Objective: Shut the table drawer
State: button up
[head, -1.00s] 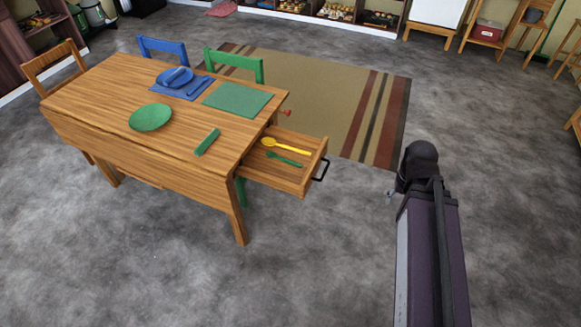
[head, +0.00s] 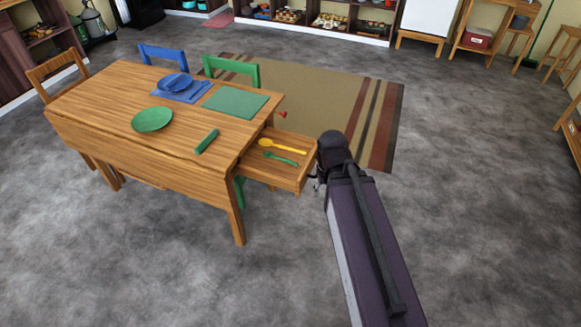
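The wooden table (head: 112,97) stands at the left in the head view. Its drawer (head: 290,178) is pulled out from the table's right end. A yellow spoon (head: 281,146) and a green fork (head: 280,158) lie in the drawer. My arm reaches up from the lower right, and its end is at the drawer's front right side. The drawer's black handle is hidden behind my arm's end. Only a small dark piece of my gripper (head: 316,181) shows there, beside the drawer front. I cannot tell whether it touches the drawer or whether its fingers are open.
On the table are a green plate (head: 152,119), a green napkin (head: 206,141), a green mat (head: 236,103) and a blue plate (head: 174,83). A green chair (head: 232,70) stands behind the table. A striped rug (head: 310,100) lies beyond the drawer. The grey floor around my arm is clear.

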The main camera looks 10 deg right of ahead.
aim_at(253, 165)
jog(key=z, duration=0.3)
jog(key=i, duration=1)
jog(key=u, duration=0.6)
jog(key=k, duration=0.1)
jog(key=u, duration=0.3)
